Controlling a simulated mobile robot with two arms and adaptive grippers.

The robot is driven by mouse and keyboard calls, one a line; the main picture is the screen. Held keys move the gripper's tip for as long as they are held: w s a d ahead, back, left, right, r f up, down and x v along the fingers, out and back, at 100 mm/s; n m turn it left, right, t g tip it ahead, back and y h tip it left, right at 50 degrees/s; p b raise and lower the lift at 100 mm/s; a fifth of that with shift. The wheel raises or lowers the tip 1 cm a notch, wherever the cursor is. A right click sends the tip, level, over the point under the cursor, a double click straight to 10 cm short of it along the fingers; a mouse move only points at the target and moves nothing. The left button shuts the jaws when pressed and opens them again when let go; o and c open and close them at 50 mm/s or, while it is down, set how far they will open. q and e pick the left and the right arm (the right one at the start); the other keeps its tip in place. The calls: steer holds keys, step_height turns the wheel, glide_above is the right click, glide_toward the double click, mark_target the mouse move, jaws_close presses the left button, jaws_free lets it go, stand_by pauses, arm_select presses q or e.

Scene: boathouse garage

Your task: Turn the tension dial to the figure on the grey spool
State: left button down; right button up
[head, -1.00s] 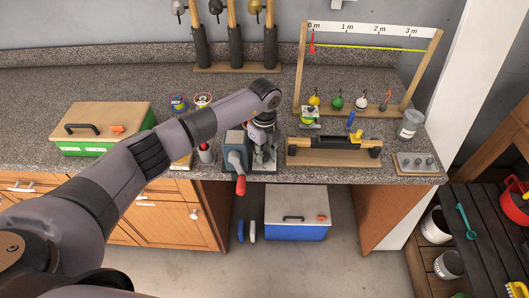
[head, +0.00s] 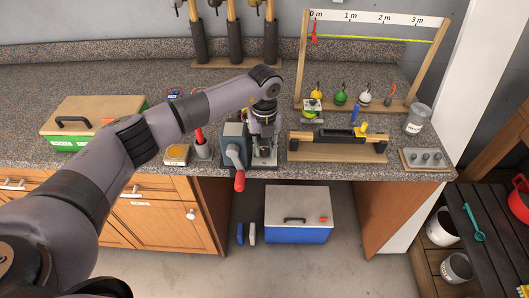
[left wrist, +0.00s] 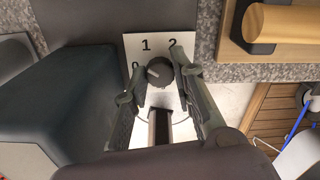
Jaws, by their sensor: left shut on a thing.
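The tension dial is a dark round knob (left wrist: 158,72) on a white plate (left wrist: 133,44) with the figures 0, 1 and 2 in the left wrist view. A pale mark shows on its face; I cannot tell exactly which figure it points to. My left gripper (left wrist: 160,75) is shut on the dial, one finger on each side; a finger partly covers the 0. In the head view the gripper (head: 264,146) is over the base beside a grey-blue winder (head: 234,140) with a red-handled crank. I cannot make out a grey spool or its figure for certain. My right gripper is not in view.
Right of the gripper stand a wooden block with a dark tool (head: 335,148) and a plate with grey knobs (head: 427,159). A labelled grey can (head: 418,119) stands behind.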

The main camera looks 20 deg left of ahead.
arm_select(q)
steer(key=m+b, duration=0.3)
steer(key=shift+w+f+m, duration=0.1)
steer(key=shift+f+m, duration=0.05)
steer(key=shift+m, duration=0.15)
steer(key=m+b, duration=0.3)
steer(key=shift+m, duration=0.3)
steer(key=m+b, duration=0.3)
steer(key=shift+m, duration=0.4)
steer(key=m+b, duration=0.2)
steer(key=m, duration=0.1)
steer(key=shift+m, duration=0.3)
steer(key=m+b, duration=0.1)
steer(key=m, duration=0.2)
steer(key=shift+m+b, duration=0.3)
steer(key=shift+b, duration=0.1)
steer(key=m+b, duration=0.1)
steer(key=m, duration=0.2)
steer(key=shift+m, duration=0.3)
steer(key=m, duration=0.1)
steer(key=m+b, duration=0.1)
steer(key=m, duration=0.1)
steer(key=shift+r+m, duration=0.2)
steer(key=shift+m, duration=0.1)
steer(key=shift+m+b, duration=0.45)
steer(key=shift+m, duration=1.35)
